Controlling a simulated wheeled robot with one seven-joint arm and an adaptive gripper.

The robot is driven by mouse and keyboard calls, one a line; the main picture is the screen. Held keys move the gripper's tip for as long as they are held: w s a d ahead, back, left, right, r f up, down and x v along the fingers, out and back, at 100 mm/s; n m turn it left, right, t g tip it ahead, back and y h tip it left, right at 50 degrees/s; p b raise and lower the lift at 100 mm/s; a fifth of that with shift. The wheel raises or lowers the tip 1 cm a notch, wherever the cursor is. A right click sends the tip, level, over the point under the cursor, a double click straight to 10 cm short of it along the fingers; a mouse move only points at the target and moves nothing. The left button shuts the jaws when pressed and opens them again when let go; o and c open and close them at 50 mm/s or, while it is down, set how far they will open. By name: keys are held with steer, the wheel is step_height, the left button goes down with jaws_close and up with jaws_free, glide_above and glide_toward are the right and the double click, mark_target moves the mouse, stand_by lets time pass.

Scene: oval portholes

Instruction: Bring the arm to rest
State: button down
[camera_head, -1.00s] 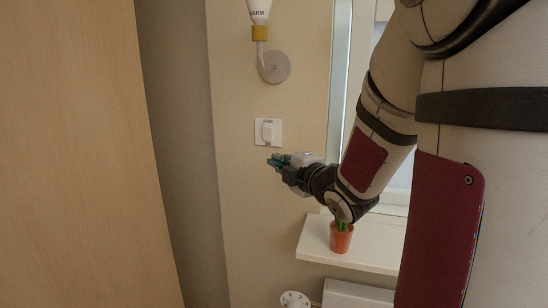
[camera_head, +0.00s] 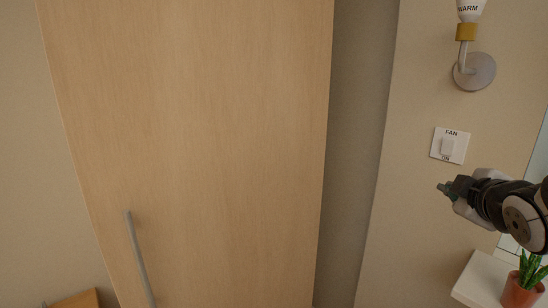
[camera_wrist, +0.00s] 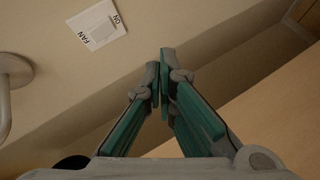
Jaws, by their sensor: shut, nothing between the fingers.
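My gripper (camera_head: 443,188) is at the right of the head view, in front of the wall just below the fan switch. In the wrist view my gripper (camera_wrist: 160,62) shows its two teal-padded fingers meeting at the tips, with nothing between them. The white fan switch (camera_head: 449,146) is on the wall, marked FAN above and ON below. It also shows at the upper left of the wrist view (camera_wrist: 97,25), apart from the fingers. Most of my arm is outside the head view.
A tall wooden cabinet door (camera_head: 200,130) with a metal handle (camera_head: 139,259) fills the middle. A wall lamp (camera_head: 474,71) marked WARM is above the switch. A white shelf (camera_head: 482,281) and a potted plant (camera_head: 523,287) are below my arm.

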steer(key=s+a+f+m+g+y, duration=0.2)
steer(key=s+a+m+g, duration=0.2)
steer(key=s+a, duration=0.4)
steer(key=s+a+f+m+g+y, duration=0.1)
steer(key=s+a+m+g, duration=0.3)
steer(key=s, duration=1)
steer(key=a+f+m, duration=0.1)
steer(key=a+m, duration=0.1)
steer(key=a, duration=0.2)
steer(key=shift+s+a+f+g+y, duration=0.2)
steer(key=shift+a+f+g+y, duration=0.1)
steer(key=shift+a+y, duration=0.1)
